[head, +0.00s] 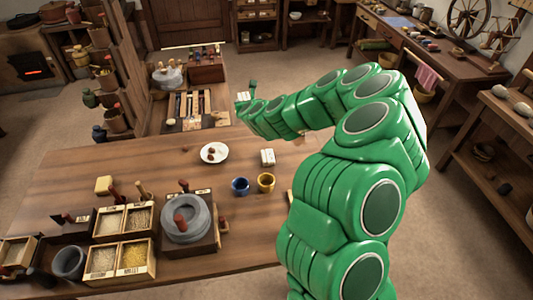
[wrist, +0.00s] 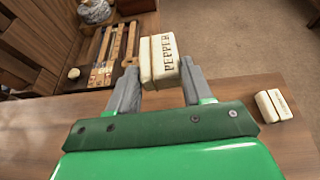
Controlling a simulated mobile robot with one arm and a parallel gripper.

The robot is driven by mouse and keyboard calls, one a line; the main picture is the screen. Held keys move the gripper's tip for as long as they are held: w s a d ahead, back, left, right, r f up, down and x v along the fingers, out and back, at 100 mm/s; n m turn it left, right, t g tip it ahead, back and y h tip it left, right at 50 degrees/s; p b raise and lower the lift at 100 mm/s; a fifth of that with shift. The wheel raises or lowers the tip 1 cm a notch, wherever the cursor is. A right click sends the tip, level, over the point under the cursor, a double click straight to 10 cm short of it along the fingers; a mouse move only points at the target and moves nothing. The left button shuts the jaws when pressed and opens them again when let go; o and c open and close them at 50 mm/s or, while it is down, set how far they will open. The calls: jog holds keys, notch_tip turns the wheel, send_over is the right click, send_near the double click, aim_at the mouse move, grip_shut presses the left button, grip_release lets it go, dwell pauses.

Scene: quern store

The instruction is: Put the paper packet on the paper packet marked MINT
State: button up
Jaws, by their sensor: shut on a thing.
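My gripper (wrist: 159,82) is shut on a cream paper packet (wrist: 160,58) marked PEPPER, with one finger on each side of it. In the head view my gripper (head: 248,96) is at the end of the outstretched green arm, and the held packet (head: 242,97) shows small and pale, above the far edge of the table. A second pale packet (head: 267,157) lies on the table right of the white plate, apart from my gripper. In the wrist view this packet (wrist: 272,105) is at the right; its lettering is too small to read surely.
Bare wood surrounds the second packet. A lower bench with tools stands beyond.

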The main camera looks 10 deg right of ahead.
notch_tip(320, 180, up, 17)
jog(key=n+g+y, duration=0.3)
jog(key=n+y, duration=0.4)
jog(key=y, duration=0.1)
send_over(268, 158)
jog(key=w, duration=0.3)
jog(key=shift+f, duration=0.7)
jog(key=s+d+r+n+g+y, duration=0.1)
jog(key=s+d+n+g+y, duration=0.15)
jog(key=s, duration=0.55)
jog(key=s+d+r+n+g+y, duration=0.1)
jog(key=s+n+g, duration=0.2)
jog(key=s, duration=0.6)
notch_tip(268, 158, down, 18)
jog(key=shift+n, duration=0.25)
jog(key=shift+w+d+f, duration=0.1)
jog(key=shift+w+f, duration=1.6)
jog(key=shift+w, duration=0.65)
jog(key=shift+w+f, duration=1.65)
jog(key=shift+w, duration=0.65)
jog(key=shift+w+d+f, duration=0.1)
jog(key=shift+w+f, duration=1.6)
jog(key=shift+w, duration=0.65)
jog(key=shift+f, duration=1.45)
